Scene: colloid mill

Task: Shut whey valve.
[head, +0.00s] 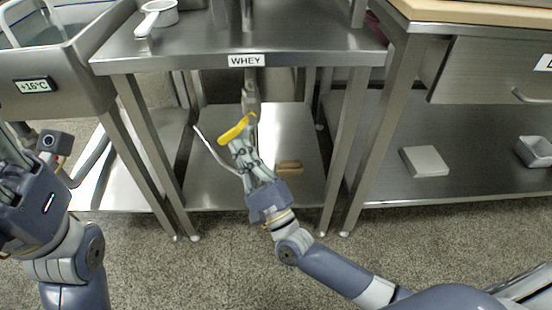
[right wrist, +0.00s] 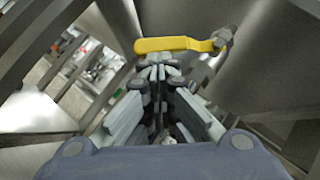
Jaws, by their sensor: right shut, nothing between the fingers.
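The whey valve has a yellow lever handle (head: 237,129) on a metal pipe (head: 251,92) under the steel table, below the WHEY label (head: 246,60). In the head view the handle points left and slightly down from the pipe. In the right wrist view the yellow handle (right wrist: 175,44) lies across the picture, with its pivot at its right end. My right gripper (head: 240,143) is shut and empty, with its fingertips (right wrist: 158,72) close to the handle; I cannot tell whether they touch. My left gripper (head: 20,165) is at the left edge, partly cut off, its fingers unclear.
The steel table (head: 180,50) bears a white saucepan (head: 158,14). Its legs frame the space around the valve. A brown object (head: 289,167) lies on the lower shelf. At right, another table holds a white block (head: 424,161) and a metal container (head: 535,151) on its shelf.

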